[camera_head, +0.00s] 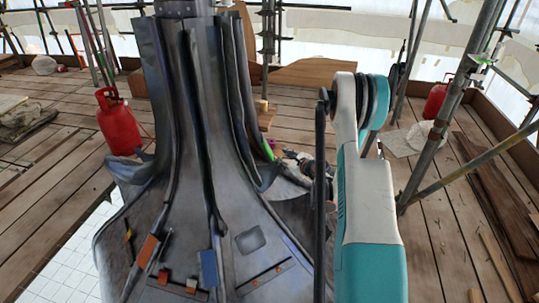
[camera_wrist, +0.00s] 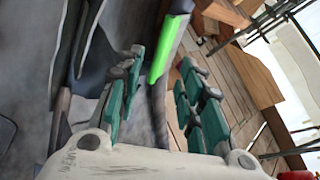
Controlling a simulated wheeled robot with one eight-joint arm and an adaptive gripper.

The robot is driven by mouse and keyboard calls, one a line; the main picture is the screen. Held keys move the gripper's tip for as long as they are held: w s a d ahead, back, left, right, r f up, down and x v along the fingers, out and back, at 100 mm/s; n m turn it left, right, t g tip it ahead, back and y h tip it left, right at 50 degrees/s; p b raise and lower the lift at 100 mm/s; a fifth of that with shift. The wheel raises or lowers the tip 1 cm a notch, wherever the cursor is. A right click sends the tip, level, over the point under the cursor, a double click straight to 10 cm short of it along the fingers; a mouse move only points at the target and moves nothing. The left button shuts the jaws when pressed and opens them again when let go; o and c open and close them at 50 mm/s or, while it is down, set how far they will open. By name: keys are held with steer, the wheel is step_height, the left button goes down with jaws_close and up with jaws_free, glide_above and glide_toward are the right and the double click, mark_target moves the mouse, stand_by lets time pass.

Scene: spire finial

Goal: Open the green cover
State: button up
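The green cover seems to be the bright green strip (camera_wrist: 167,48) on the edge of the grey metal spire, in the wrist view. In the head view a small green patch (camera_head: 268,150) shows at the spire's right side. My gripper (camera_wrist: 162,65) is open, its teal fingers spread, with nothing held between them. The strip lies beyond and between the fingertips. A smaller bright green patch shows at the right fingertip; I cannot tell what it belongs to.
The large grey spire (camera_head: 228,195) fills the middle, with orange (camera_head: 147,250) and blue (camera_head: 208,268) blocks low on it. Red gas bottles stand at left (camera_head: 118,122) and right (camera_head: 436,100). Scaffold poles (camera_head: 452,105) rise at right. Plank floor lies around.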

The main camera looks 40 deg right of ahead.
mark_target(269, 153)
steer(key=shift+m, duration=0.3)
steer(key=shift+s+d+f+b+x, duration=0.1)
steer(key=shift+d+f+b+x, duration=0.1)
steer(key=shift+x, duration=2.1)
steer(key=shift+s+d+f+b+x, duration=0.15)
steer(key=shift+b+x, duration=0.1)
steer(key=shift+x, duration=2.05)
steer(key=shift+w+d+f+b+x, duration=0.1)
steer(key=shift+d+b+x, duration=0.1)
steer(key=shift+x, duration=2.1)
steer(key=shift+c, duration=0.6)
steer(key=shift+s, duration=0.1)
jaws_close()
